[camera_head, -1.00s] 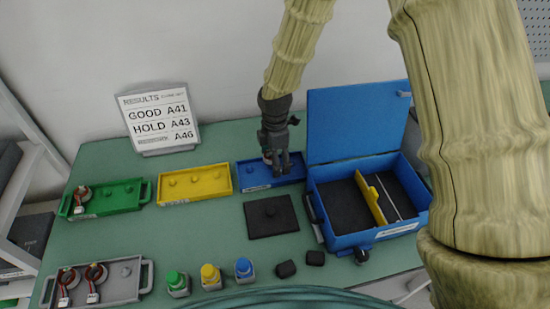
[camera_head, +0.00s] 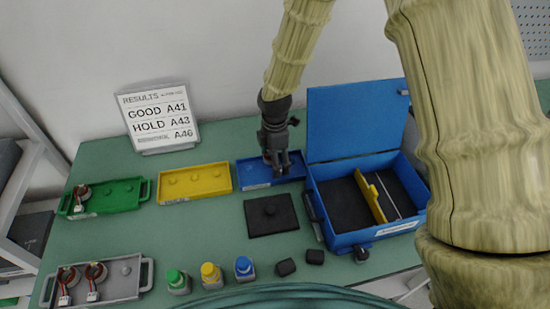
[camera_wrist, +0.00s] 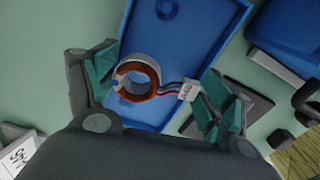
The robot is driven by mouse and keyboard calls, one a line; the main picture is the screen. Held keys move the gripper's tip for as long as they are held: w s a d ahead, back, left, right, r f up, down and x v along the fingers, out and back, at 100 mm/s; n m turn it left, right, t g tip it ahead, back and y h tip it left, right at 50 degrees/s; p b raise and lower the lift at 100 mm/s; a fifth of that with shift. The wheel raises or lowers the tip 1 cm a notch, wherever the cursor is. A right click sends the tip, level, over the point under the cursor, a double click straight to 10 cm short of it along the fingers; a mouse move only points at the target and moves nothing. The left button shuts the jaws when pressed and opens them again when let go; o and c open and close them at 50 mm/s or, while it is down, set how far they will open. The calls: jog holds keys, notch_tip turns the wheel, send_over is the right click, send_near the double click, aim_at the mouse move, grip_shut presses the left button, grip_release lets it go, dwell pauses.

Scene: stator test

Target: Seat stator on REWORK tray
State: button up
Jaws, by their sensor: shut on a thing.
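My gripper (camera_head: 277,168) is over the blue tray (camera_head: 246,174) at the back middle of the table. In the wrist view, a stator (camera_wrist: 153,72) with a white ring and copper winding is between my gripper's teal-padded fingers (camera_wrist: 157,85), close to the left one. My gripper is shut on it. Its wires and white tag (camera_wrist: 189,91) trail right toward the other finger. The blue tray (camera_wrist: 205,35) lies beneath the stator; whether they touch I cannot tell. The fingers mostly hide the stator in the head view.
The results board (camera_head: 158,118) lists GOOD A41, HOLD A43 and a third line A46. A yellow tray (camera_head: 215,184) and a green tray (camera_head: 130,204) with one stator are to the left. An open blue case (camera_head: 335,243) stands close right; a black plate (camera_head: 271,215) lies in front.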

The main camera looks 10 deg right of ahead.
jog(key=shift+f, duration=0.7)
dwell(0.4)
jog(key=o, duration=1)
jog(key=shift+c, duration=0.2)
jog(key=shift+r+p, duration=2.05)
jog(key=shift+r, duration=0.4)
jog(key=shift+o, duration=0.4)
jog(key=shift+r, duration=0.1)
notch_tip(320, 180, up, 12)
